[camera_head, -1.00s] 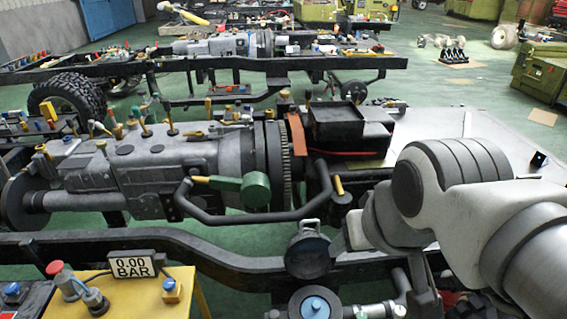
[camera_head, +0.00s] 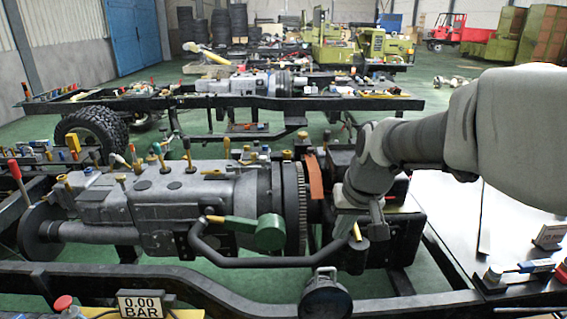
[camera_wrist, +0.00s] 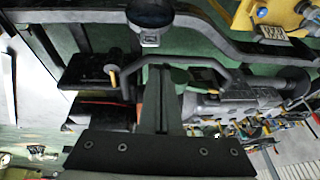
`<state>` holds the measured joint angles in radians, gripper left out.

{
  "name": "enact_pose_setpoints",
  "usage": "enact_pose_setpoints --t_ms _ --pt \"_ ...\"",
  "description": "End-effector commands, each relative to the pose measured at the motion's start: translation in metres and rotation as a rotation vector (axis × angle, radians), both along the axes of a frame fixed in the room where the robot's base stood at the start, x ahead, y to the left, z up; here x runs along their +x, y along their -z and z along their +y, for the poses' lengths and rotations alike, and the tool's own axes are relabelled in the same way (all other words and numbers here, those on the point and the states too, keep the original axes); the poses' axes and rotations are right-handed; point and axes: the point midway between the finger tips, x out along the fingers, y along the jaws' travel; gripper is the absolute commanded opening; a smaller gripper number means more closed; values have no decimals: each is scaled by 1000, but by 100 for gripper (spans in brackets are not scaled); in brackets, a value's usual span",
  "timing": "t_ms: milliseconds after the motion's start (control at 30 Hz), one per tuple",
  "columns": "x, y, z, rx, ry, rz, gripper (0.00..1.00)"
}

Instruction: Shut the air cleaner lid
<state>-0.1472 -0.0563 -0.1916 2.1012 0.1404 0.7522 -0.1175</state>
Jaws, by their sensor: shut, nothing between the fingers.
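What looks like the air cleaner lid is a round dark disc (camera_head: 325,299) with a small pale bracket at its top. It stands raised at the bottom edge of the head view, and whatever lies below it is cut off. A round dark part with a pale rim, likely the same lid, shows at the top of the wrist view (camera_wrist: 150,14). My gripper (camera_wrist: 158,72) is shut and empty, its fingers pointing toward the dark bent pipe. It is apart from the lid. In the head view my wrist hangs over the engine's right end, and the fingertips are hard to make out.
A grey engine and gearbox (camera_head: 165,208) fills the middle. A dark bent pipe (camera_head: 268,262) with a green part (camera_head: 258,233) runs in front. The black chassis rail (camera_head: 215,289) crosses the front. A 0.00 BAR gauge box (camera_head: 146,303) sits lower left.

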Motion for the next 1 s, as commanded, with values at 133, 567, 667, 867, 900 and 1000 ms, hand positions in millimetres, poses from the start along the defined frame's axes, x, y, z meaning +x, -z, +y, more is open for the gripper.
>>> enact_pose_setpoints --t_ms 133,567,667,867,900,1000 --pt "44 32 -1 -19 3 35 0" --pt "115 106 -7 -93 -1 79 0" --pt "118 112 -7 -97 -1 82 0" --pt "124 138 -7 -97 -1 85 0" --pt "126 146 -7 -97 -1 85 0" --pt "132 167 -8 -98 -1 84 0"
